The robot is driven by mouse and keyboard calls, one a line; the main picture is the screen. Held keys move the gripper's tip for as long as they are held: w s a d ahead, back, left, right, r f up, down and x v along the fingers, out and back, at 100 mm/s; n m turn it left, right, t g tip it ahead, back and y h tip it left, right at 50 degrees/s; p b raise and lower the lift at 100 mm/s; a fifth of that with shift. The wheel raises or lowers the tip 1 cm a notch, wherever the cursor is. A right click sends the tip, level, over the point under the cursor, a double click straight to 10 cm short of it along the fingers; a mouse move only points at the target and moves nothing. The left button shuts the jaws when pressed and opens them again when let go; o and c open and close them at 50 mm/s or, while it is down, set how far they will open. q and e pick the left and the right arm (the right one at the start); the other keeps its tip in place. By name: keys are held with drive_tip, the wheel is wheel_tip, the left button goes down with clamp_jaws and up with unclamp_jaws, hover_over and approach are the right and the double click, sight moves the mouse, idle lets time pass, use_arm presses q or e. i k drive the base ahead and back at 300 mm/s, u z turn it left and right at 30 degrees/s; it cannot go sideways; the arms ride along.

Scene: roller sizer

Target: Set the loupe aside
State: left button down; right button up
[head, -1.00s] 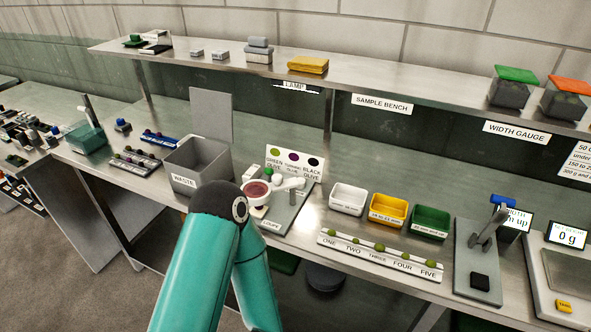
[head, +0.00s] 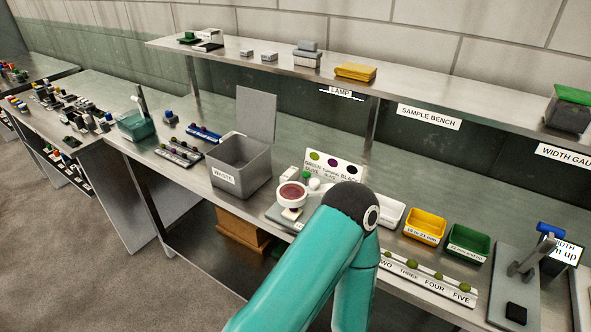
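The loupe (head: 292,195), a round dark-red lens in a pale rim, stands at the front of the bench beside the grey waste bin. Its stand plate is partly hidden behind a teal arm of mine. A green and a white knob-like piece show just behind the lens. The olive colour card (head: 333,165) stands behind it. The arm's elbow covers the space right of the loupe.
The waste bin (head: 240,167) stands left of the loupe. To the right are a yellow tray (head: 425,226), a green tray (head: 468,243), a numbered olive rack (head: 440,281) and the width gauge (head: 525,270). A shelf (head: 400,95) runs above the bench.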

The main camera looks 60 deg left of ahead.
sight(289, 195)
drive_tip(key=u, duration=0.1)
drive_tip(key=k, duration=0.9)
drive_tip(key=u, duration=0.45)
drive_tip(key=i, duration=1)
drive_tip(key=u, duration=0.1)
